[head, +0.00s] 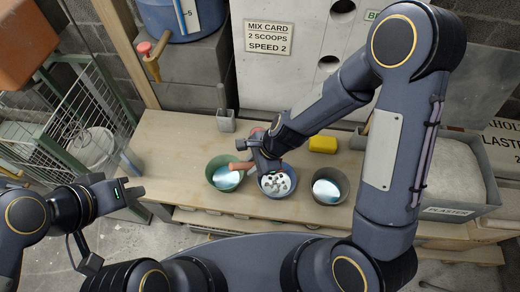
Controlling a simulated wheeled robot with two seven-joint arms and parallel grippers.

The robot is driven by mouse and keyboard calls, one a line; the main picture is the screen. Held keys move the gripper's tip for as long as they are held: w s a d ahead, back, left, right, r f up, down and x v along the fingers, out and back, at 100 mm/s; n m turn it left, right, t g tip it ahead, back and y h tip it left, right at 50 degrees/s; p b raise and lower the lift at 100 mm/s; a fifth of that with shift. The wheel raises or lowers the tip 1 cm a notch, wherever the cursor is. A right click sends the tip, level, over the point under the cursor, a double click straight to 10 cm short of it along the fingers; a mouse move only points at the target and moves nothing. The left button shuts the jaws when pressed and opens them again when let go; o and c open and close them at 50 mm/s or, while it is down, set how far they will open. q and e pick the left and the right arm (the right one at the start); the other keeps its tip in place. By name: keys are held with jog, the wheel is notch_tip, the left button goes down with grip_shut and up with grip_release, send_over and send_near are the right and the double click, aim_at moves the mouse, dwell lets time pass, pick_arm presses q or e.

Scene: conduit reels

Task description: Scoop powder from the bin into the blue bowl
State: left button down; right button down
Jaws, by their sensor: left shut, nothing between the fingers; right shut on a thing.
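The blue bowl (290,191) stands on the wooden bench and holds white clumpy powder. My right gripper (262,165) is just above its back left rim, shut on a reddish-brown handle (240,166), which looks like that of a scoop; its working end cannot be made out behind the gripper. The grey bin (447,211) marked PLASTER is at the right, with pale powder (450,170) inside, partly behind my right arm. My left gripper (136,191) is shut and empty, left of the bench's front edge.
A green bowl (214,183) and a dark grey bowl (316,196), both with shiny contents, flank the blue bowl closely. A yellow block (323,144) and a small grey container (226,124) stand behind. The left bench top is clear.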

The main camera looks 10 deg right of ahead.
jog(key=a+h+p, duration=0.1)
jog(key=p, duration=0.1)
jog(key=a+h+p, duration=0.1)
jog(key=p, duration=0.2)
jog(key=s+a+h+p, duration=0.1)
jog(key=p, duration=0.2)
jog(key=shift+a+f+t+h, duration=0.2)
jog(key=shift+f+t+h, duration=0.1)
jog(key=shift+a+f+h, duration=0.5)
jog(key=shift+f, duration=0.1)
jog(key=shift+n, duration=0.3)
